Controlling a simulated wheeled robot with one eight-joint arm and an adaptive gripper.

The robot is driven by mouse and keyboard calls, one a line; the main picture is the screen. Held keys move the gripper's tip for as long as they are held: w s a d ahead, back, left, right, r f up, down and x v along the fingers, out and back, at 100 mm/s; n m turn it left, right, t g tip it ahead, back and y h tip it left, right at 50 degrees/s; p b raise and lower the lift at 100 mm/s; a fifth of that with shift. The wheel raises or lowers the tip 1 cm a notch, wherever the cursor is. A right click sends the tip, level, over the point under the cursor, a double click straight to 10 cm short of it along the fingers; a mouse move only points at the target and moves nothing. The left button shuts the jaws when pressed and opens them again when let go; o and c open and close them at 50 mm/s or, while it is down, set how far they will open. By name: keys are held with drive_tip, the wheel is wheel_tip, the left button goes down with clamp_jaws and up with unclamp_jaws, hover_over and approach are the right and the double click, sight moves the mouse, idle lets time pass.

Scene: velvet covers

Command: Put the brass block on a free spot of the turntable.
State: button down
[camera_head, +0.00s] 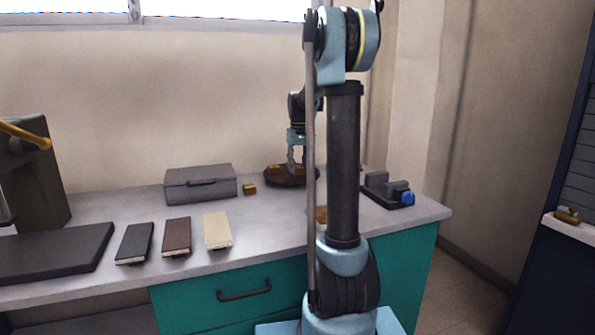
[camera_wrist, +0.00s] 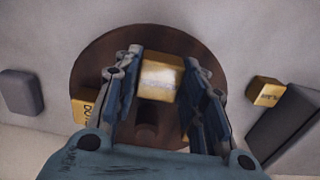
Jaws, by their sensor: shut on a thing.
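The turntable (camera_wrist: 95,60) is a dark brown round disc on the bench; it also shows in the head view (camera_head: 285,183), partly behind my gripper. My gripper (camera_wrist: 160,85) is over it, its two fingers shut on a brass block (camera_wrist: 160,80) with a bright top. I cannot tell whether this block touches the disc. A second brass block (camera_wrist: 84,108) with dark lettering is on the disc's left side in the wrist view, partly hidden by a finger. A third brass block (camera_wrist: 263,91) sits on the bench beside the disc, and also shows in the head view (camera_head: 249,189).
A grey lidded box (camera_head: 200,184) stands left of the turntable. Three flat covers, black (camera_head: 134,243), brown (camera_head: 176,237) and cream (camera_head: 217,230), lie near the front. A dark fixture with a blue knob (camera_head: 407,198) is at right. My arm hides part of the bench.

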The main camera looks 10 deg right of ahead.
sight(298, 166)
drive_tip(key=shift+f, duration=0.55)
drive_tip(key=c, duration=1)
unclamp_jaws()
drive_tip(key=shift+f, duration=0.1)
wheel_tip(298, 166, up, 12)
